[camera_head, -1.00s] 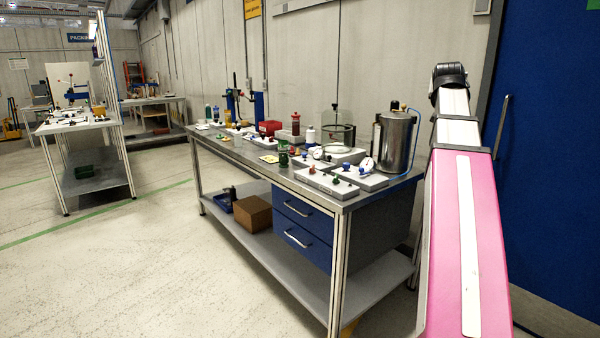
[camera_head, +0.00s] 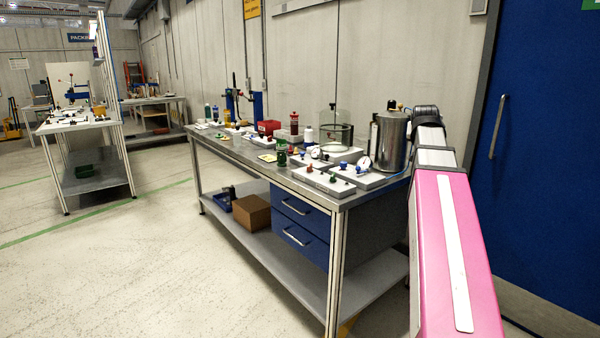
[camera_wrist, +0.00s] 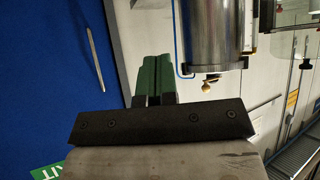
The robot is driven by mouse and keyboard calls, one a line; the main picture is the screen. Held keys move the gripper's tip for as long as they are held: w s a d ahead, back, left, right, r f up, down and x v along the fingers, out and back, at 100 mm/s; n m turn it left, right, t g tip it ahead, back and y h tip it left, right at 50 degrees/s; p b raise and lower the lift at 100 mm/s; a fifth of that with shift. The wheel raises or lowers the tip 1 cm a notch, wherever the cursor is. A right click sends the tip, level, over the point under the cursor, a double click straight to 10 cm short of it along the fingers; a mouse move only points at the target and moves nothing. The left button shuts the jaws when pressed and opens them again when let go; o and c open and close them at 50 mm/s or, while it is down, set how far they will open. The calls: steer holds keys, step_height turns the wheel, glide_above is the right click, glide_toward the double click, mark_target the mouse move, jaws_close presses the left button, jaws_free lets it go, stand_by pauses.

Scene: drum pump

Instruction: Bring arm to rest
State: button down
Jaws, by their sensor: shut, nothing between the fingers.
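My gripper (camera_wrist: 153,82) shows in the wrist view, its green fingers close together and empty. In the head view my pink and white arm reaches up along the right side, and its dark end is at the right of the steel tank; the fingers cannot be made out there. The steel tank (camera_head: 388,142) stands at the right end of the workbench.
The workbench (camera_head: 235,155) carries several small fittings, bottles, a red bin (camera_head: 268,127) and a glass vessel (camera_head: 335,132). A blue door (camera_head: 545,160) is right of my arm. A second bench (camera_head: 72,126) stands at left. The floor between and in front is clear.

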steer(key=s+a+f+n+g+y, duration=0.15)
steer(key=a+f, duration=0.25)
steer(key=f, duration=0.5)
steer(key=s+a+f+g, duration=0.2)
steer(key=a+f, duration=0.2)
steer(key=f, duration=0.6)
steer(key=s+a+f+n+g+y, duration=0.1)
steer(key=s+a+f, duration=0.1)
steer(key=a+f, duration=0.5)
steer(key=s+a+f+n+g+y, duration=0.1)
steer(key=s+a+f+g, duration=0.1)
steer(key=s+a+f, duration=0.2)
steer(key=s+a+f+g, duration=0.3)
steer(key=s+f, duration=0.8)
steer(key=f, duration=0.8)
steer(key=shift+s+a+n+y, duration=0.2)
steer(key=shift+a+n+y, duration=0.15)
steer(key=shift+a, duration=0.25)
steer(key=shift+g, duration=0.25)
